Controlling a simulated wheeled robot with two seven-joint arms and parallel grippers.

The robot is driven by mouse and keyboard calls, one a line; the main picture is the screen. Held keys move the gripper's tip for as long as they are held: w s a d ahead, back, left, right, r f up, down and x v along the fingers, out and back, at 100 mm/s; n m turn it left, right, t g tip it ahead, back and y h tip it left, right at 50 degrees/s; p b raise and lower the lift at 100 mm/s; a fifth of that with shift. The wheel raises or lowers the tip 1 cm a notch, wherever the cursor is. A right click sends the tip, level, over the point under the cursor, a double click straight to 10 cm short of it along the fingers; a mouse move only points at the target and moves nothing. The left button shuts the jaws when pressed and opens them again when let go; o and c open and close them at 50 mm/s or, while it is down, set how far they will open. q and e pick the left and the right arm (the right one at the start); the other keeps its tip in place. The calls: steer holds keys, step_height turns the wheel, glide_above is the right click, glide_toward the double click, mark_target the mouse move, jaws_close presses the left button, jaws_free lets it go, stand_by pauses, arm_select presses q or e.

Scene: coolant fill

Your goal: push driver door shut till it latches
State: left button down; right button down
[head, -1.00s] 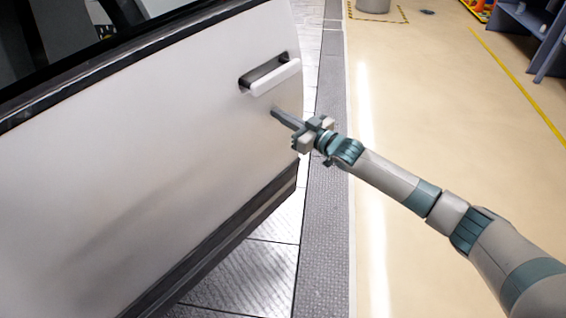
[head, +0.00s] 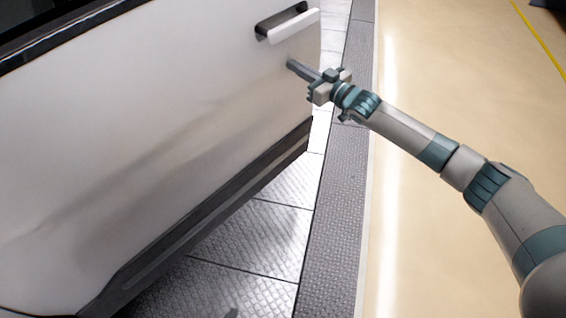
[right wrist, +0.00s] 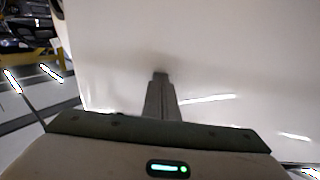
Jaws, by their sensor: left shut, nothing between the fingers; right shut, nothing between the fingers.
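The white driver door (head: 150,130) fills the left of the head view, its free edge at the right. Its light handle (head: 290,27) sits in a dark recess near that edge. My right gripper (head: 291,64) is shut and empty, its fingertips at the door's outer skin just below the handle. In the right wrist view the shut fingers (right wrist: 161,76) point at the white door panel (right wrist: 210,50); they look to be touching or very close to it. Whether the door sits flush with the body is hidden from these views. My left gripper is not in view.
A metal plate floor (head: 240,245) shows below the door's dark lower trim. A grey textured strip (head: 340,190) runs alongside it. The beige floor (head: 450,80) to the right is clear. Dark equipment (right wrist: 28,25) stands far back at left in the right wrist view.

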mark_target(285, 61)
steer(key=shift+a, duration=0.1)
stand_by(0.3)
steer(key=shift+n+g+y, duration=0.3)
steer(key=shift+y, duration=0.1)
steer(key=shift+b+x, duration=1.75)
steer(key=shift+x, duration=0.5)
steer(key=shift+w, duration=0.1)
steer(key=shift+w, duration=0.1)
steer(key=shift+b+x, duration=0.9)
steer(key=shift+x, duration=0.1)
steer(key=shift+w+a+f+n+g+y+b, duration=0.1)
steer(key=shift+w+a+n+g+y+b, duration=0.25)
steer(key=shift+w+a+b, duration=0.3)
steer(key=shift+a, duration=0.1)
